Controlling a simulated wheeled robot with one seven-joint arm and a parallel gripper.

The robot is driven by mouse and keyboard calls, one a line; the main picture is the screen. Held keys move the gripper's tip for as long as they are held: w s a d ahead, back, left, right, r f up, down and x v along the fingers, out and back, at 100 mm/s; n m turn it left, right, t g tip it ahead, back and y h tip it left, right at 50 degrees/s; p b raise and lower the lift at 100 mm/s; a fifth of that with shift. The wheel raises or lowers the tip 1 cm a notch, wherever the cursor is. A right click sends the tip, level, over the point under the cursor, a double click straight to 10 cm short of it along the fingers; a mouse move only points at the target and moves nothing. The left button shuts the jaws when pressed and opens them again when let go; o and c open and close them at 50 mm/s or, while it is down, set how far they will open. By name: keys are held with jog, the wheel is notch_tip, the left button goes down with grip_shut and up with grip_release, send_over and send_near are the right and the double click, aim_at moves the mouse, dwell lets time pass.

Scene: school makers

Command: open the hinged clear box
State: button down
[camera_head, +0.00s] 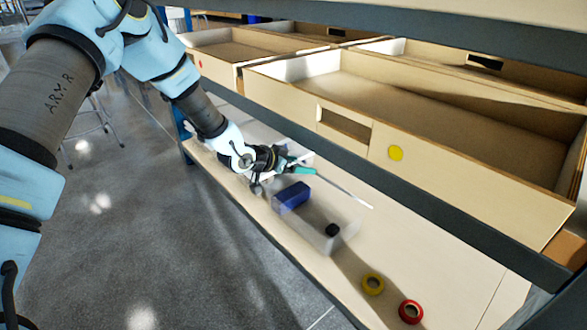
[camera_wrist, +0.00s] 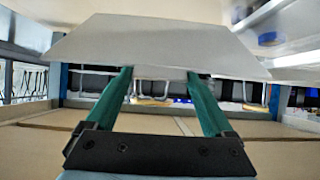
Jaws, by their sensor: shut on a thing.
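The clear box (camera_head: 318,238) stands on the lower wooden shelf, with a blue block (camera_head: 291,196) and a small black round thing (camera_head: 332,230) seen in it. Its lid (camera_head: 345,192) shows nearly edge-on as a thin pale strip, raised above the box walls. My gripper (camera_head: 303,170) is at the lid's far left part, its teal fingers shut on the lid. In the wrist view the lid (camera_wrist: 155,42) is a wide pale panel across the fingertips of my gripper (camera_wrist: 160,72). The hinge cannot be made out.
A yellow ring (camera_head: 373,283) and a red ring (camera_head: 411,311) lie on the shelf (camera_head: 455,275) nearer the bottom right. Wooden trays (camera_head: 470,185) and a dark shelf beam (camera_head: 405,188) are above and behind. Another pale clear thing (camera_head: 258,134) stands behind my gripper.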

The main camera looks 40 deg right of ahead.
jog(key=shift+d+r, duration=0.4)
jog(key=shift+r, duration=0.05)
grip_release()
jog(key=p+v, duration=0.2)
jog(key=v, duration=0.8)
jog(key=shift+a, duration=0.4)
jog(key=shift+r, duration=0.15)
